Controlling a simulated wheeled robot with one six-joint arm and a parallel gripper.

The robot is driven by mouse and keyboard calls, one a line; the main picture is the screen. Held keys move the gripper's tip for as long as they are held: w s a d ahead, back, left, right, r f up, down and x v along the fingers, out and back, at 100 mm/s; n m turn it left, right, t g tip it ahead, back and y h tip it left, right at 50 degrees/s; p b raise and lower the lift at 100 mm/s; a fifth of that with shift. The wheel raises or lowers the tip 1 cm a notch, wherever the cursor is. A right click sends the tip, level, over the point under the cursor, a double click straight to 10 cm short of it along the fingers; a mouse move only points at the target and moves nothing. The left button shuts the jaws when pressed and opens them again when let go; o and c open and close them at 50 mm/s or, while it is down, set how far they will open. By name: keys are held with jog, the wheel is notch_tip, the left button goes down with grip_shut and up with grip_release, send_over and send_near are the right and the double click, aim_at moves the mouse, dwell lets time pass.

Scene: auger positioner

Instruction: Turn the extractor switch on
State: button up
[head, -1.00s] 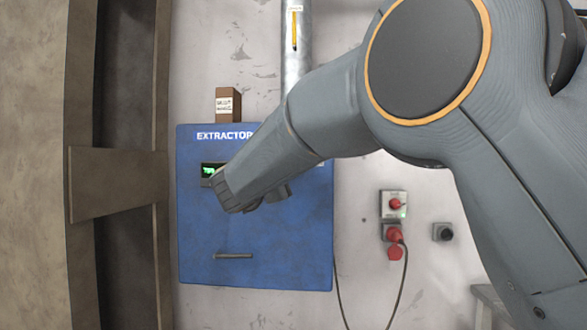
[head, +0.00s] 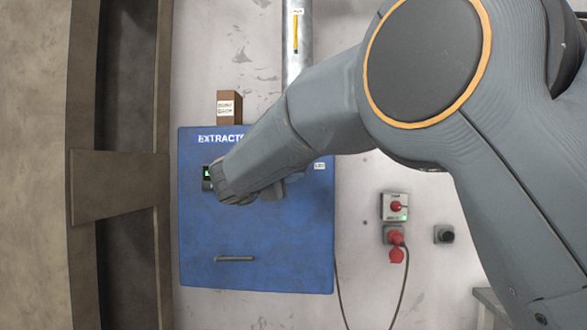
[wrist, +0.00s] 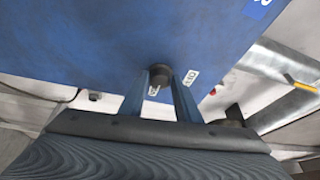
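The blue extractor box (head: 210,270) hangs on the wall, with "EXTRACTOR" lettering partly covered by my arm. In the wrist view its blue face (wrist: 90,40) fills the upper part. A dark round knob (wrist: 159,74), apparently the switch, sticks out of this face with small white labels near it. In the head view the knob is hidden behind my arm. My gripper (wrist: 158,88) is open, its two fingers pointing at the box with the knob between their tips. I cannot tell whether either finger touches it. A small green-lit display (head: 207,177) shows at my wrist's left.
A bar handle (head: 234,258) sticks out low on the box. A brown block (head: 229,107) is above it, beside a metal pipe (head: 297,60). A red-button box (head: 395,207) and a red plug (head: 396,237) with a cable are to the right.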

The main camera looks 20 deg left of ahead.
jog(key=shift+o, duration=1.4)
jog(key=s+a+b, duration=0.1)
jog(key=s, duration=0.6)
jog(key=shift+s+f, duration=0.35)
jog(key=shift+a, duration=0.1)
